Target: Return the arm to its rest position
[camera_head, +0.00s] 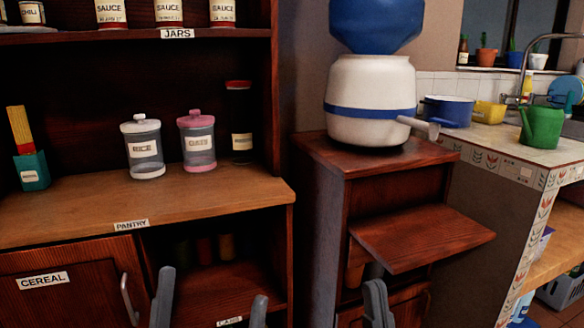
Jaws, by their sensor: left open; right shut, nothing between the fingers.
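My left gripper (212,288) shows at the bottom edge, left of centre. Its two grey fingers are wide apart with nothing between them, in front of the lower opening of the pantry cabinet (250,195). My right gripper (376,292) shows at the bottom edge, right of centre. Its fingers are together and hold nothing. It is in front of the dark wood stand, below the protruding wooden panel (420,240). Both arms behind the fingers are out of view.
The rice jar (143,150) and oats jar (197,142) stand on the pantry shelf. A water dispenser (365,85) tops the stand. The cereal door (65,290) has a metal handle. A counter at right holds a green watering can (542,127) and blue pot (447,110).

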